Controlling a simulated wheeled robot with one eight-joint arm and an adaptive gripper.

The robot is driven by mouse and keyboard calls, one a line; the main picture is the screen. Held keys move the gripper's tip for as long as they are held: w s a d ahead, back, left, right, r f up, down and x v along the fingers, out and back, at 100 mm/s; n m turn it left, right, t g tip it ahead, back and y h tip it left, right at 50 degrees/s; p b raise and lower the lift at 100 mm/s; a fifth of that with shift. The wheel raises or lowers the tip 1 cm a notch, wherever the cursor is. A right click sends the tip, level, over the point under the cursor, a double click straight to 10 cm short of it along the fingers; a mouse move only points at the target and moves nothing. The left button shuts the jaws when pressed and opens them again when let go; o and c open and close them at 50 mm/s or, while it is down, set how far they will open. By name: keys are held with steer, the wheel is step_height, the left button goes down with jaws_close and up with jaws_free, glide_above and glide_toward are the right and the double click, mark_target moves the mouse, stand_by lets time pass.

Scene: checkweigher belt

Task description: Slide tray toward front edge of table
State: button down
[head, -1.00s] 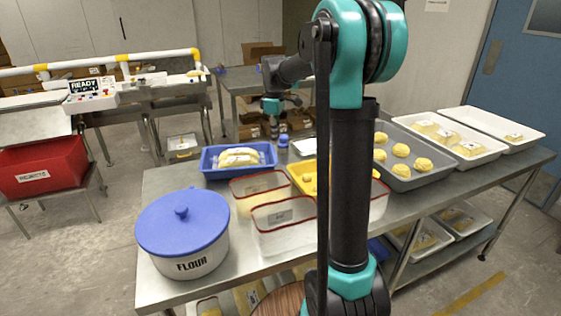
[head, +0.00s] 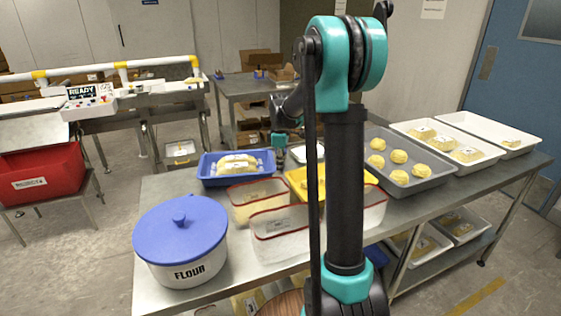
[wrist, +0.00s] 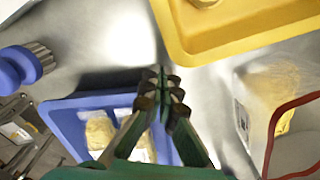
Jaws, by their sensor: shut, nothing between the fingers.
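The task says only "tray", and several trays stand on the steel table. A blue tray (head: 208,181) holds wrapped, bread-like goods; it also shows below my fingers in the wrist view (wrist: 62,112). A yellow tray (head: 300,181) stands to its right, partly hidden by my arm; its corner shows in the wrist view (wrist: 185,45). A grey tray (head: 425,184) with round dough pieces is further right. My gripper (head: 280,158) is shut and empty, low at the blue tray's right far side. In the wrist view the fingertips (wrist: 164,74) appear over bare metal between the blue and yellow trays; contact cannot be told.
Red-rimmed clear containers (head: 283,238) and a blue-lidded flour tub (head: 181,242) stand along the near side. White trays (head: 463,152) are at the right. A blue-capped jar (wrist: 28,64) stands near the blue tray. Bare tabletop shows at the near right.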

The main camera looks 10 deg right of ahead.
mark_target(273, 169)
steer(key=shift+f, duration=0.15)
steer(key=shift+w+a, duration=0.3)
steer(key=shift+a, duration=0.45)
steer(key=shift+w+a, duration=0.25)
steer(key=shift+a, duration=0.45)
